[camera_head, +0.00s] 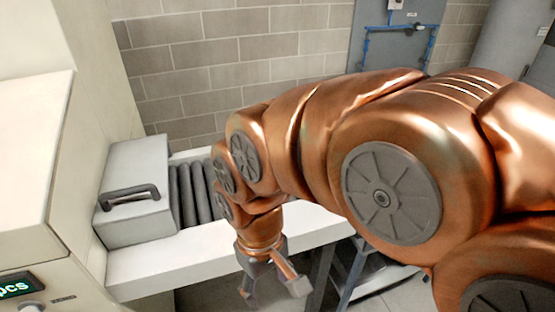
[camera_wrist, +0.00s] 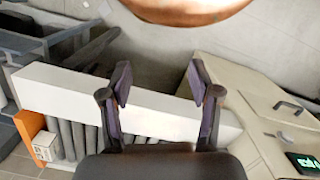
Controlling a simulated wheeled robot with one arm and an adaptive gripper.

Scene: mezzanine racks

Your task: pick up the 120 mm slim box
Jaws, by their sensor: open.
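My gripper (camera_head: 272,288) is open and empty in front of the white side rail of a roller conveyor in the head view. In the wrist view, my gripper (camera_wrist: 160,82) has its two dark fingers spread over the white rail, with nothing between them. A small pale box (camera_wrist: 44,147) with dark marks on its face stands beside an orange panel at the left end of the rollers, left of my gripper and apart from it. I cannot tell for sure whether it is the 120 mm slim box. The head view does not show it; my arm covers that part of the conveyor.
The conveyor's white rail (camera_head: 150,270) runs along its grey rollers (camera_head: 190,192). A grey housing (camera_head: 135,222) with a dark handle stands at its left end, beside a cream cabinet (camera_head: 30,150) with a lit display. Blue-grey framing (camera_wrist: 20,45) stands at the left in the wrist view.

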